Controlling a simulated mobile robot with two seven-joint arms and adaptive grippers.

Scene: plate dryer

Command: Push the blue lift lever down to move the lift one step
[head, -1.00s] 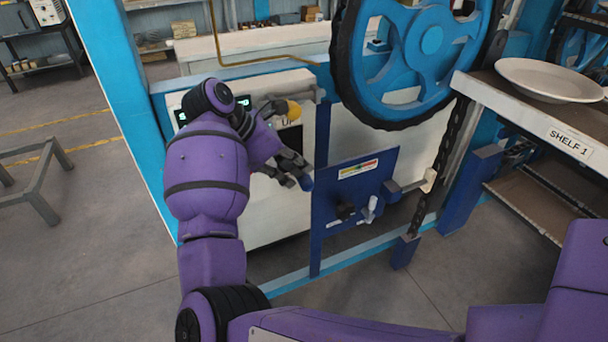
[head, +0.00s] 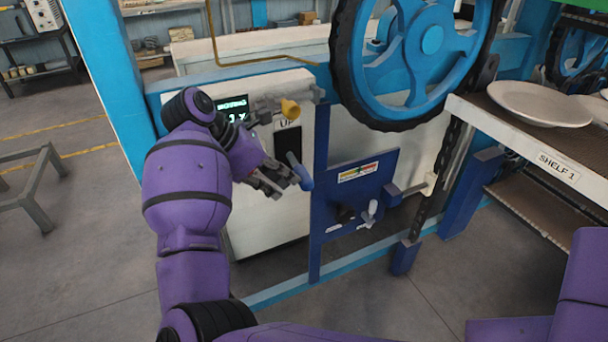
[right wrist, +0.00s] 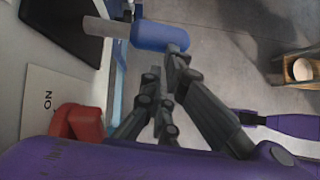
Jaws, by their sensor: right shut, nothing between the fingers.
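The blue lift lever (head: 299,171) sticks out from the front of the white control box, below a yellow knob. In the right wrist view it is a blue cylinder (right wrist: 160,32) on a light grey shaft. My right gripper (head: 275,182) is just left of the lever, its fingers shut and empty. In the right wrist view the gripper (right wrist: 167,78) has its fingertips close to the lever's end; I cannot tell whether they touch. My left gripper is out of view.
The yellow knob (head: 290,109) and a lit display (head: 232,108) are on the box. A blue panel (head: 355,190) and a large blue wheel (head: 430,40) stand to the right. Shelf 1 (head: 520,165) holds white plates (head: 539,104). A red part (right wrist: 76,122) lies near the wrist.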

